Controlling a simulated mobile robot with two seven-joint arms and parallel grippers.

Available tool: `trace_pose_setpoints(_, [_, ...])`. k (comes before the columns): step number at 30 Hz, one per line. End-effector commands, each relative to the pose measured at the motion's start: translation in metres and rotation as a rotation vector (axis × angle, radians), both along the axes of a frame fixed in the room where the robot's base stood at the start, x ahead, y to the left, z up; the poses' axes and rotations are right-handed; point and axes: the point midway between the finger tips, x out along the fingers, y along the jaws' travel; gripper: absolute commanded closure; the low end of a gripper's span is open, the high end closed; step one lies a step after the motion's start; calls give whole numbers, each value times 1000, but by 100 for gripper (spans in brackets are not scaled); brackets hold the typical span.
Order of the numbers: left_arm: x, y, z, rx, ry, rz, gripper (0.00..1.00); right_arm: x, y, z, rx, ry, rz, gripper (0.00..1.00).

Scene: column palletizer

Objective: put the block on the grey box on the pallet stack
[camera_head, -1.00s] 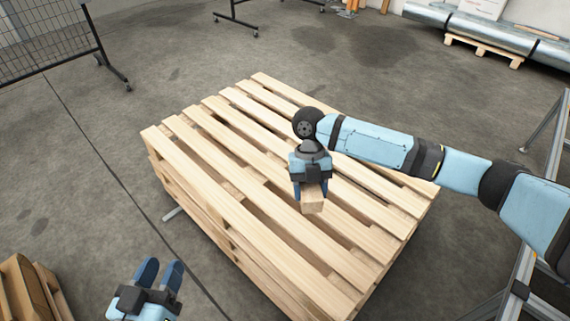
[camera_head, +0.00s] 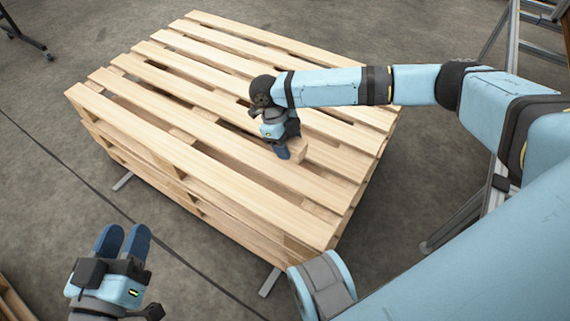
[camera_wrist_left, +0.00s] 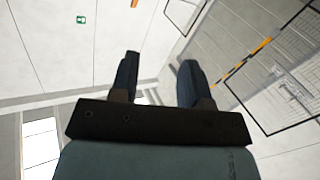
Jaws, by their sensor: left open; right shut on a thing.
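The pallet stack (camera_head: 150,142) of light wooden slatted pallets fills the middle of the head view. My right gripper (camera_head: 285,152) points down over its right front part and is shut on a small light wooden block (camera_head: 297,152). The gripper partly hides the block. I cannot tell whether the block touches the slats. My left gripper (camera_head: 124,240) is open and empty at the lower left, apart from the stack. Its two parted fingers also show in the left wrist view (camera_wrist_left: 157,80), with nothing between them. The grey box is not in view.
Bare concrete floor (camera_head: 60,190) lies left of the stack. A metal frame (camera_head: 470,205) stands at the right, behind my right arm. A black wheeled stand (camera_head: 25,38) is at the upper left. A wooden edge shows at the lower left corner.

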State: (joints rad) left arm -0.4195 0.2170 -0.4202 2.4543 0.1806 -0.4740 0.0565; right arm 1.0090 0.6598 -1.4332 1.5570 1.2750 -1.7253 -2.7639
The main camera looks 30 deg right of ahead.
Motion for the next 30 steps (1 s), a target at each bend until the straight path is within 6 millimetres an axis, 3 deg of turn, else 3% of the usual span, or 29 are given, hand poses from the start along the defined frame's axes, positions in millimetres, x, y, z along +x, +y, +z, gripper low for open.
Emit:
trace_pose_setpoints(1, [0,0,-13,12,19,-8,57,0,0,-19,-1,1,0,73])
trace_pose_setpoints(4, [1,0,-21,37,30,-17,57,0,1,-39,0,0,1,73])
trace_pose_setpoints(13, [6,3,-21,74,-19,-18,57,0,1,-63,1,-1,0,73])
trace_pose_setpoints(19, [13,7,-21,119,-99,-12,57,0,0,-94,0,0,-1,73])
trace_pose_setpoints(30, [15,8,-16,134,-121,-12,57,0,0,-98,0,-1,-1,73])
